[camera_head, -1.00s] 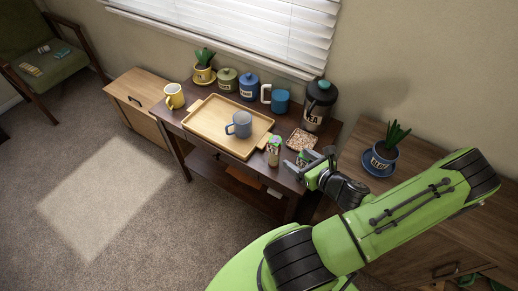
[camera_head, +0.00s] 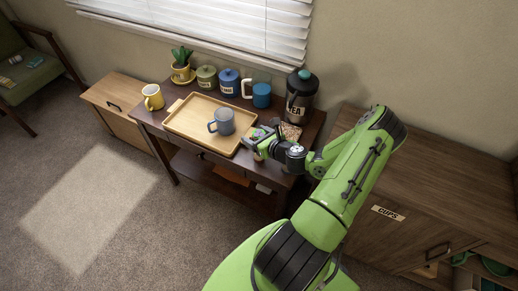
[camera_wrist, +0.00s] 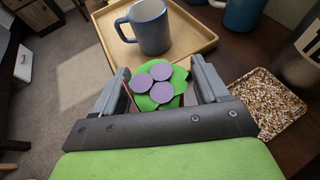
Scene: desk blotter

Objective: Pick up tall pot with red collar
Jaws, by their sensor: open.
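A plant-like green top with purple discs (camera_wrist: 158,92) sits between the two fingers of my gripper in the wrist view; it appears to belong to the tall pot. A thin reddish edge shows beside it, but the pot's body and collar are mostly hidden below. My gripper (camera_wrist: 160,72) is open, with a finger on each side of the green top; I cannot tell if either touches it. In the head view my gripper (camera_head: 256,142) is at the right front of the dark table, and the pot is largely hidden by it.
A wooden tray (camera_head: 180,128) with a grey-blue mug (camera_head: 222,122) lies just beyond. A speckled square mat (camera_wrist: 268,106) and a dark TEA canister (camera_head: 300,95) are close on the right. A blue mug (camera_head: 261,95) stands behind.

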